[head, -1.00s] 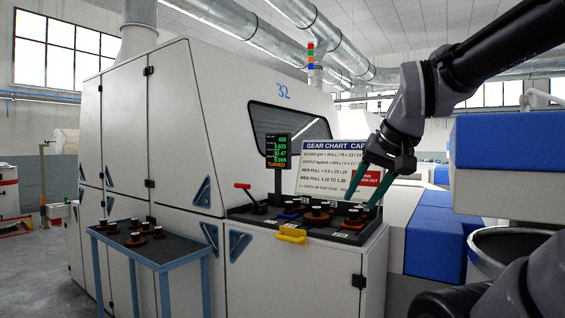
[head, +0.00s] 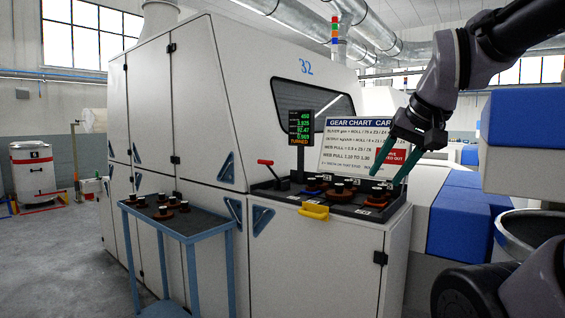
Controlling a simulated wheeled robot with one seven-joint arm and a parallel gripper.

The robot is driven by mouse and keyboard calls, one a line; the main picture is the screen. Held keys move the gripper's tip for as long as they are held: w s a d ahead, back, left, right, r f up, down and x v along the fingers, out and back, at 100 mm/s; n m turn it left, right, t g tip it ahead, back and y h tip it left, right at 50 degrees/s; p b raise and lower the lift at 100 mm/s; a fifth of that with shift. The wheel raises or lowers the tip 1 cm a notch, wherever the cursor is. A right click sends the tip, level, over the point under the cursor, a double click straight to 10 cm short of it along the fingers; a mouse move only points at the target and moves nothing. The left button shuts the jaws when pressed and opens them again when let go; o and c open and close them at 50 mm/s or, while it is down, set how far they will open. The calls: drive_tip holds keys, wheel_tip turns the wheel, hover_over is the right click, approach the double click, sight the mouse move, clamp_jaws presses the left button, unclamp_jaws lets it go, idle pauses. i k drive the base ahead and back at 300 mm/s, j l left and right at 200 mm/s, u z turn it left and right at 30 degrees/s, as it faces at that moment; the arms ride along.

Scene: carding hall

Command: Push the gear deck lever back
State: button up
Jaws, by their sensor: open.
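The gear deck lever (head: 266,163) has a red handle and stands at the left end of the dark gear deck (head: 285,191) on the white machine. Its handle points left in the head view. My gripper (head: 388,170) is open and empty, its two teal fingers spread in front of the gear chart, over the right end of the deck. It is well to the right of the lever and apart from it. Several gears (head: 340,187) with dark knobs sit on the deck between the lever and my gripper.
A yellow handle (head: 314,212) sticks out from the deck's front edge. A small screen (head: 300,127) stands just right of the lever, and the gear chart (head: 352,147) stands behind the deck. A blue-framed table (head: 186,224) with several gears is at the left front. Floor at far left is open.

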sight(268, 164)
drive_tip(key=i+u, duration=0.2)
drive_tip(key=i, duration=0.3)
drive_tip(key=i+l+u, duration=0.2)
drive_tip(key=i, duration=0.25)
